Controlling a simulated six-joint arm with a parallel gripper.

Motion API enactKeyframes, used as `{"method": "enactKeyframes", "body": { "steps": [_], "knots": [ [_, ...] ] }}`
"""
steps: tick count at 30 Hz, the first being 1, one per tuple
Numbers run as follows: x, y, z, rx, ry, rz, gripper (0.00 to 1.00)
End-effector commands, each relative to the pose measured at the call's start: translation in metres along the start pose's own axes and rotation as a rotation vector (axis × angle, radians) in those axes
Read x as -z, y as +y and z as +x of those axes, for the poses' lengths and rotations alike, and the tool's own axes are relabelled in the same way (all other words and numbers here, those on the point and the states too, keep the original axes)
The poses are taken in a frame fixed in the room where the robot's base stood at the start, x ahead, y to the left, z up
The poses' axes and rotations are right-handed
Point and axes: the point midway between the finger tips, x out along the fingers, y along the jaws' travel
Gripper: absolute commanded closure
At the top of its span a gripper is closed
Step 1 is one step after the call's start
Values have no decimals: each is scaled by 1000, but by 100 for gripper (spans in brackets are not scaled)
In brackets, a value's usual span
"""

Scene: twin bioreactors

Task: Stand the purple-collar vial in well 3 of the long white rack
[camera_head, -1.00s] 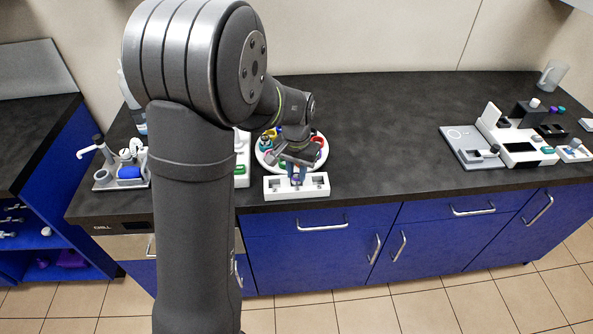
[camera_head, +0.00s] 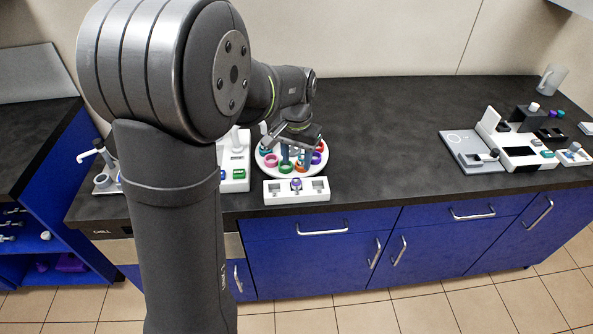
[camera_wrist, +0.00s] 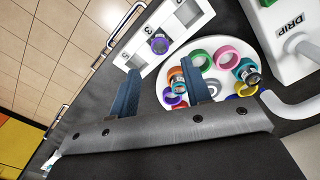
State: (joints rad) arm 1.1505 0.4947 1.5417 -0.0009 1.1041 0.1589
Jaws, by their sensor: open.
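The long white rack (camera_head: 280,199) lies near the counter's front edge, and part of it shows in the wrist view (camera_wrist: 172,28). The purple-collar vial (camera_head: 296,185) stands in its middle well; the collar shows from above in the wrist view (camera_wrist: 159,44). The wells on either side are empty. My gripper (camera_head: 296,160) is open and empty, behind and above the rack, apart from the vial. In the wrist view its two blue fingers (camera_wrist: 160,88) are spread wide, with the vial beyond them.
A round white tray (camera_head: 262,170) with several coloured rings and vials lies close behind the rack, under my gripper. A white device (camera_head: 233,178) stands to the left. The counter (camera_head: 385,150) to the right is clear up to more equipment (camera_head: 480,160).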

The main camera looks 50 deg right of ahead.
Motion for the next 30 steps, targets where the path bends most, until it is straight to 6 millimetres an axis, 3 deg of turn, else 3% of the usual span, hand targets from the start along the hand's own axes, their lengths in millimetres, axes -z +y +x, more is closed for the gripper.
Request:
{"method": "enactKeyframes", "body": {
  "steps": [6,12,23,30],
  "knots": [
    [0,0,-39,0,2,0,56],
    [0,0,-52,0,0,0,56],
    [0,0,-51,0,-1,0,56],
    [-1,0,-24,-1,-5,0,56]
  ]
}}
